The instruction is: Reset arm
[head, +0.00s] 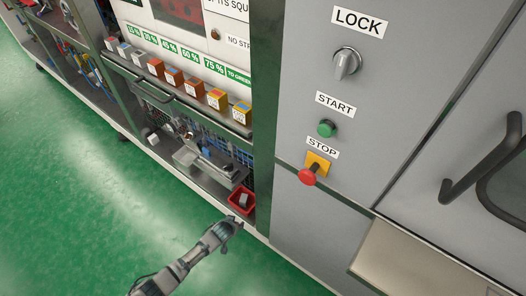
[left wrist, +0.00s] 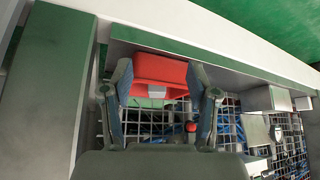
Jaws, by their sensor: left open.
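My left gripper (head: 232,225) reaches in from the bottom of the head view, in front of the low shelf of the line. In the left wrist view its two fingers (left wrist: 162,88) are spread apart, with nothing held between them. A red bin (left wrist: 160,67) lies beyond and between the fingertips in that view; a light grey block shows at it. In the head view the red bin (head: 235,203) stands on the lower shelf just above the gripper, with a grey-white block in it. My right gripper is not in view.
Several coloured cubes (head: 190,85) stand in a row on the upper ledge. A metal tray mechanism (head: 205,165) is left of the bin. The grey cabinet carries a LOCK knob (head: 346,63), a green START button (head: 326,128) and a red STOP button (head: 308,177). The green floor (head: 80,200) is clear.

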